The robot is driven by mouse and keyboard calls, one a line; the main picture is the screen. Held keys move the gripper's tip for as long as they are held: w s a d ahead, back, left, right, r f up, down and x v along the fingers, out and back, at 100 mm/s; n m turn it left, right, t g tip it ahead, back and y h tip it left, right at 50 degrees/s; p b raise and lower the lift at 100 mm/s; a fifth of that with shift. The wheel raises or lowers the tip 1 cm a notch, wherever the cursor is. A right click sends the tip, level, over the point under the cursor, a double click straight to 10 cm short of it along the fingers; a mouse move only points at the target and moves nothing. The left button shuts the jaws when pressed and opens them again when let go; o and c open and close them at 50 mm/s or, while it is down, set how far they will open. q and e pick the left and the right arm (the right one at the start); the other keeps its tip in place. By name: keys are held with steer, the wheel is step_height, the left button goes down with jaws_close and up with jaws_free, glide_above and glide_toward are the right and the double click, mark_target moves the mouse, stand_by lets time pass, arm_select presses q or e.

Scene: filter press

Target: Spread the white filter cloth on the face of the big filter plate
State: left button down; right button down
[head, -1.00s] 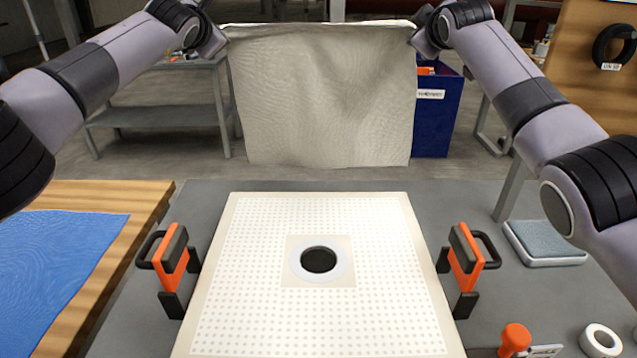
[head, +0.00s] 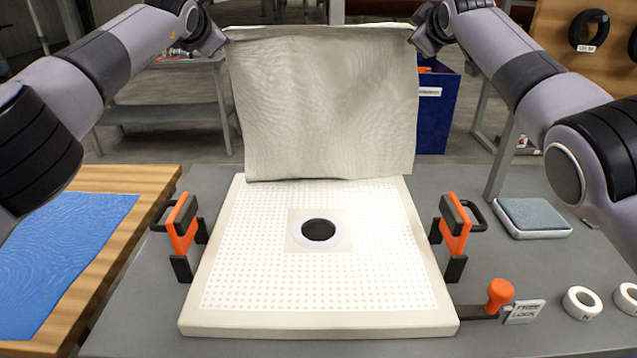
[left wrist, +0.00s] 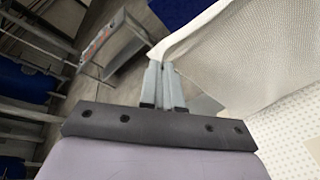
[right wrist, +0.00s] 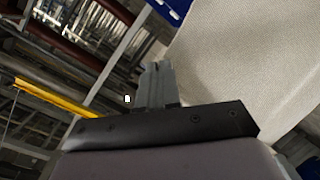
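The white filter cloth (head: 322,105) hangs stretched between my two grippers, its lower edge at the far edge of the big filter plate. The big filter plate (head: 240,290) lies flat on the grey bench, dotted, with a round dark hole (head: 319,230) in a pale ring at its middle. My left gripper (left wrist: 165,68) is shut on the cloth's upper left corner. My right gripper (right wrist: 157,68) is shut on its upper right corner. In the head view the fingertips are hard to make out. The cloth covers none of the plate's front face.
Orange-and-black clamps stand at the plate's left (head: 183,228) and right (head: 455,230). A blue cloth (head: 70,250) lies on a wooden board at left. At right are a grey pad (head: 534,215), an orange-knobbed lever (head: 499,292) and white rings (head: 583,303). A blue bin (head: 437,120) stands behind.

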arm_select(q)
steer(key=shift+a, duration=0.35)
arm_select(e)
steer(key=shift+d+f, duration=0.15)
steer(key=shift+d, duration=0.1)
